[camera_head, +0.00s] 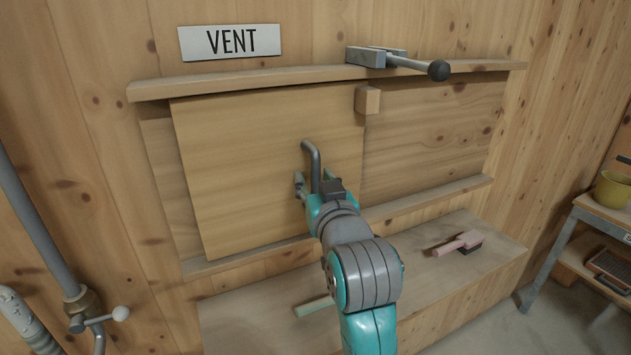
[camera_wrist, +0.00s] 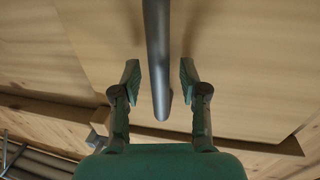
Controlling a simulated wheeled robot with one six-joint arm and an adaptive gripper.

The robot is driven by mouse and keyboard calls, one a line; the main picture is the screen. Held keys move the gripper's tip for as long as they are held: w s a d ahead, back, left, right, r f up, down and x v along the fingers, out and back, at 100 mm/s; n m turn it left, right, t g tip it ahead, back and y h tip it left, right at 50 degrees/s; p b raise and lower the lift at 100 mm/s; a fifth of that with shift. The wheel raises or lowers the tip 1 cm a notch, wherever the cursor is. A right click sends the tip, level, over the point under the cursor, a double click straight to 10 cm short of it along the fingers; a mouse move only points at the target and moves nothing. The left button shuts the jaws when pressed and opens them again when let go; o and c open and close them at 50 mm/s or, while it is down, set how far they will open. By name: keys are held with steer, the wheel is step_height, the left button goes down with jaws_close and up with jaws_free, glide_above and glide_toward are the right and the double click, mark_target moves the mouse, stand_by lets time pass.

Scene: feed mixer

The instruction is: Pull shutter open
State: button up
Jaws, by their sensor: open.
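The shutter (camera_head: 255,160) is a pale wooden panel between two rails under the VENT sign, covering the left part of the framed area. A grey bent bar handle (camera_head: 313,160) stands out from its face near the right side. My gripper (camera_wrist: 160,82) is open, with one finger on each side of the handle bar (camera_wrist: 158,45) in the wrist view. Gaps show between the bar and both fingers. In the head view my gripper (camera_head: 306,186) is at the handle's lower part, and my wrist partly hides it.
A pink-handled brush (camera_head: 458,243) lies on the ledge below. Pipes with a valve (camera_head: 85,310) stand at left; a shelf with a yellow pot (camera_head: 612,190) at right.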

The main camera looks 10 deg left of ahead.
steer(key=shift+c, duration=0.2)
jaws_close()
steer(key=w+d, duration=0.9)
steer(key=d, duration=0.5)
steer(key=w+d, duration=1)
steer(key=d, duration=0.5)
steer(key=shift+w, duration=0.3)
steer(key=shift+o, duration=0.2)
jaws_free()
steer(key=shift+s, duration=0.1)
